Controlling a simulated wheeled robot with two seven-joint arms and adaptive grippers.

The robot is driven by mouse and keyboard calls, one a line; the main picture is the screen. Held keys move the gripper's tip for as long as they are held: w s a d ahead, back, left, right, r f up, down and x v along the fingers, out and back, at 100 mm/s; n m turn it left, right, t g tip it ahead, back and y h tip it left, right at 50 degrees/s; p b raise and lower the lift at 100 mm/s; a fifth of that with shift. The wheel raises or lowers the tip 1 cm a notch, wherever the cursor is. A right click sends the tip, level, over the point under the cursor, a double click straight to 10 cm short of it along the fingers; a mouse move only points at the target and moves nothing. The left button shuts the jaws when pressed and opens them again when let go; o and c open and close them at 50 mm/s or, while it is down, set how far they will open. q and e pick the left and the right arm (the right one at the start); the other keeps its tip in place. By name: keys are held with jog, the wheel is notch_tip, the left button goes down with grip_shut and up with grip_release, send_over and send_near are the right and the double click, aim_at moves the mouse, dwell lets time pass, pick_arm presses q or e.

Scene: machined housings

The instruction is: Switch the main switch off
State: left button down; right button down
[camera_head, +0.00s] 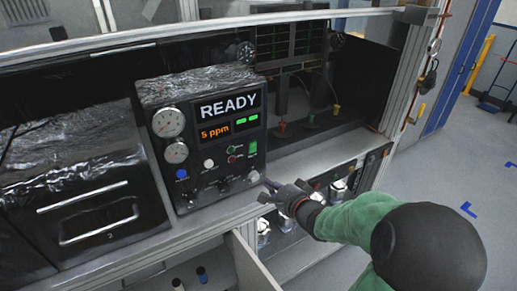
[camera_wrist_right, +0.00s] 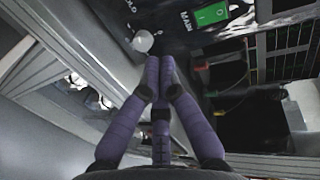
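The main switch (camera_head: 253,147) is a lit green rocker at the right side of the control panel's front, below the READY display. In the right wrist view the green switch (camera_wrist_right: 211,13) shows at the top, with the word MAIN printed beside it. My right gripper (camera_head: 270,187) is in front of the panel's lower right corner, below the switch. In the right wrist view its purple fingers (camera_wrist_right: 161,64) are closed together at the tips with nothing between them. They point at the panel near a pale round knob (camera_wrist_right: 143,41), apart from the switch. My left gripper is not seen.
The control panel (camera_head: 200,108) carries two round gauges (camera_head: 168,122), an orange 5 ppm readout and several small knobs. A drawer unit (camera_head: 95,210) stands left. A dark recess with colored fittings (camera_head: 310,122) lies right. A ledge (camera_head: 320,154) runs beside the panel.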

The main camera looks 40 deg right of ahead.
aim_at(252, 148)
notch_tip(252, 148, up, 6)
jog(key=s+m, duration=0.1)
jog(key=s, duration=0.1)
jog(key=shift+s+d+f+t+h+p, duration=0.15)
jog(key=shift+s+d+t+h+p, duration=0.15)
jog(key=shift+s+d+h+p, duration=0.15)
jog(key=shift+w, duration=0.1)
jog(key=b+x, duration=0.1)
jog(key=x, duration=0.3)
jog(key=b+x, duration=0.1)
jog(key=x, duration=0.3)
jog(key=b+x, duration=0.1)
jog(key=x, duration=0.4)
jog(key=shift+w+r+b, duration=0.1)
jog(key=shift+r+b, duration=0.25)
jog(key=shift+r, duration=0.05)
jog(key=shift+w+r, duration=0.1)
jog(key=shift+w, duration=0.35)
